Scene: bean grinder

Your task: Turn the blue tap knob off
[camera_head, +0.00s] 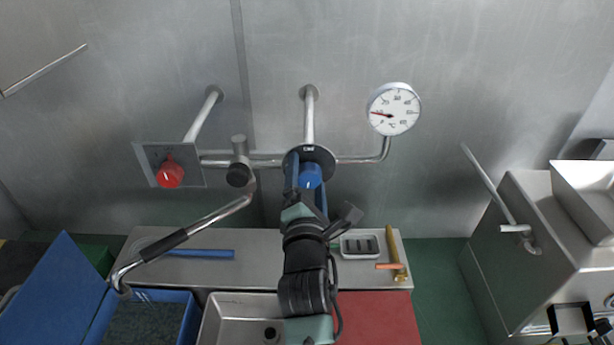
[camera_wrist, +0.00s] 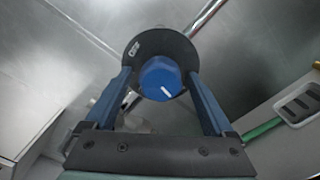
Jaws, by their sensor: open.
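The blue tap knob (camera_head: 310,176) sits on a round dark plate (camera_head: 318,153) on the pipework of the back wall. In the wrist view the blue knob (camera_wrist: 161,79) has a white mark on its face, pointing toward the lower right. The dark plate (camera_wrist: 143,46) shows behind it with a small white label. My gripper (camera_head: 306,178) is open, with its two blue fingers on either side of the knob. In the wrist view the fingers (camera_wrist: 158,78) flank the knob, with visible gaps at both sides. I cannot tell how far the fingertips reach along it.
A red knob (camera_head: 170,173) is on a square plate at the left. A swivel spout (camera_head: 200,225) with a black sleeve hangs left of my arm. A dial gauge (camera_head: 394,109) is at the upper right. Below are a sink (camera_head: 226,317), a soap dish (camera_head: 361,246) and a red board (camera_head: 377,320).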

